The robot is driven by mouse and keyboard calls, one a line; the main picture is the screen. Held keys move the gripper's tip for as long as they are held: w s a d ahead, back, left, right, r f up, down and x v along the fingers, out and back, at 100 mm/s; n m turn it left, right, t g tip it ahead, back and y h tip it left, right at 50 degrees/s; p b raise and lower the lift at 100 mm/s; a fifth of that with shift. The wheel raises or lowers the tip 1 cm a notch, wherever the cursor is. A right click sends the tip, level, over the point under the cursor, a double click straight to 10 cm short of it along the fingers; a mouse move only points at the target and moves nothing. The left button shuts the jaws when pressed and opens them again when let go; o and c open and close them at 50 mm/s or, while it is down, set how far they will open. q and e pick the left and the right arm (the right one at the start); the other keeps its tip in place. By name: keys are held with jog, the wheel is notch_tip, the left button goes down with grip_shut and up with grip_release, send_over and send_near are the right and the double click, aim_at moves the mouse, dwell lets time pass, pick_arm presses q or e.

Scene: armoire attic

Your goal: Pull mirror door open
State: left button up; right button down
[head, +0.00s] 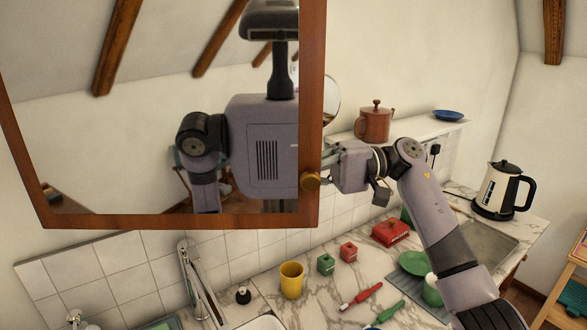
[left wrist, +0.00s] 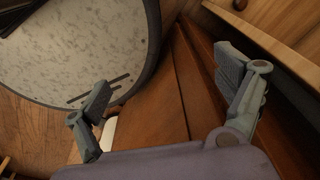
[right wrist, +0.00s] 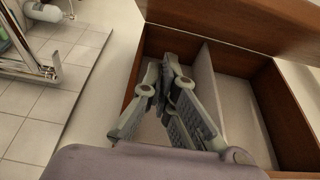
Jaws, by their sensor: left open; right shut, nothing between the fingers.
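The mirror door (head: 160,222) has a reddish-brown wooden frame and fills the upper left of the head view. In the right wrist view the right gripper (right wrist: 165,75) is shut and empty, in front of an open wooden cabinet (right wrist: 270,100) with a pale divider. The door stands ajar. My left gripper (left wrist: 167,82) is open and empty, low over the floor, outside the head view.
Below the door are a faucet (head: 198,285), a yellow cup (head: 291,281) and several small items on the marble counter. A brown teapot (head: 374,124) and blue bowl (head: 450,115) stand on the ledge. A kettle (head: 500,190) is at right. Wooden furniture (left wrist: 285,25) is near my left gripper.

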aim_at(294, 187)
jog(key=s+p, duration=0.1)
jog(key=s, duration=0.1)
jog(key=s+p, duration=0.1)
jog(key=s, duration=0.1)
jog(key=shift+d, duration=0.2)
dwell(0.3)
